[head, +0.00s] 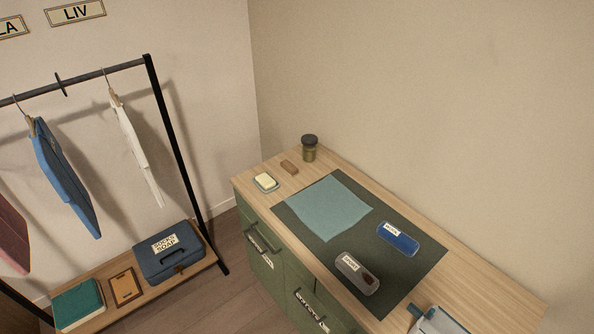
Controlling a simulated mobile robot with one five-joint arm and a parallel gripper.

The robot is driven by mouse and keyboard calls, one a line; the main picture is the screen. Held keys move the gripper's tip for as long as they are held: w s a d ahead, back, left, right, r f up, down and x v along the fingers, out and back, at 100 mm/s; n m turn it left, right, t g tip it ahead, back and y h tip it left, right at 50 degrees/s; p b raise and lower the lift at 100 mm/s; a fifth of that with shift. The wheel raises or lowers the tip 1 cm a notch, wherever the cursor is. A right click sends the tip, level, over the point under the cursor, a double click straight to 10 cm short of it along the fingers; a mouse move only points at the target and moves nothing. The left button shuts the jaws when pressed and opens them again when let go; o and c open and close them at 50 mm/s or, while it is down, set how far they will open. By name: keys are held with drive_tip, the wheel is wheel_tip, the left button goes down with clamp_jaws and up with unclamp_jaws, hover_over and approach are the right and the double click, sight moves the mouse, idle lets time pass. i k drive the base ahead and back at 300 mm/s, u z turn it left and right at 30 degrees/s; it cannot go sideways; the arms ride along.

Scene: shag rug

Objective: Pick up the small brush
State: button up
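A small brown block-like item (289,167), which looks like the small brush, lies near the far left end of the wooden dresser top (470,275). Its bristles cannot be made out at this size. It lies between a pale soap bar on a dish (265,182) and a dark-lidded olive jar (309,149), apart from both. My gripper is not in view.
A dark mat (425,255) on the dresser bears a teal cloth (328,205), a blue labelled case (398,239) and a grey labelled case (357,273). A clothes rack (180,160) stands left; walls back the dresser.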

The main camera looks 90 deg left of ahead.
sight(288, 168)
drive_tip(key=u, duration=4.3)
drive_tip(key=i, duration=2.7)
